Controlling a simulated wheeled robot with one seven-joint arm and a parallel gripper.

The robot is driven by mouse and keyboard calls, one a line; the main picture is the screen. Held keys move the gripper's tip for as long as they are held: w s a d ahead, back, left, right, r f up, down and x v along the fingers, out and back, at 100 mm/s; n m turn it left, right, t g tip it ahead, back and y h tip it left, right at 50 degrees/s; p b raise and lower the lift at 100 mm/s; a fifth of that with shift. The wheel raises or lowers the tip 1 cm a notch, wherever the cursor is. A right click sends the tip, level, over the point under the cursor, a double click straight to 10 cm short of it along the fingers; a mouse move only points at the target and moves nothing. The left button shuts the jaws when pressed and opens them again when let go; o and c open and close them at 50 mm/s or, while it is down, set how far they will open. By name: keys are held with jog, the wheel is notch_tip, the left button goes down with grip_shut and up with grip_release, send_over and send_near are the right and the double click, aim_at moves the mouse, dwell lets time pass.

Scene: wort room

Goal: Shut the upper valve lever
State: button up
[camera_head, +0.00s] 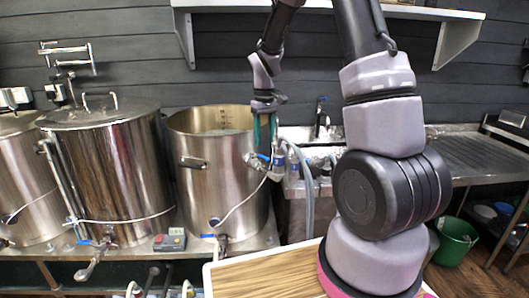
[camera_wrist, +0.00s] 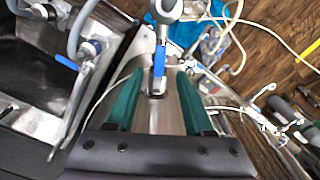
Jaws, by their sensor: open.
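The upper valve (camera_head: 277,165) is on the right side of the open steel kettle (camera_head: 228,170), with a blue lever (camera_head: 262,157). In the wrist view the blue lever (camera_wrist: 159,62) points down the picture from a round metal fitting (camera_wrist: 166,12). My gripper (camera_head: 264,146) hangs just above the valve with its teal fingers pointing down. I see no clear contact, and the depth between fingers and lever is hard to tell.
A lidded kettle (camera_head: 108,170) stands left of the open one. A lower valve with a blue handle (camera_head: 208,236) is at the open kettle's base. A grey hose (camera_head: 308,205) hangs beside the upper valve. A sink (camera_head: 335,150) is behind; a wall shelf (camera_head: 420,13) is above.

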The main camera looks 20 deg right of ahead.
aim_at(264, 157)
jog(key=shift+f, duration=2.8)
grip_shut()
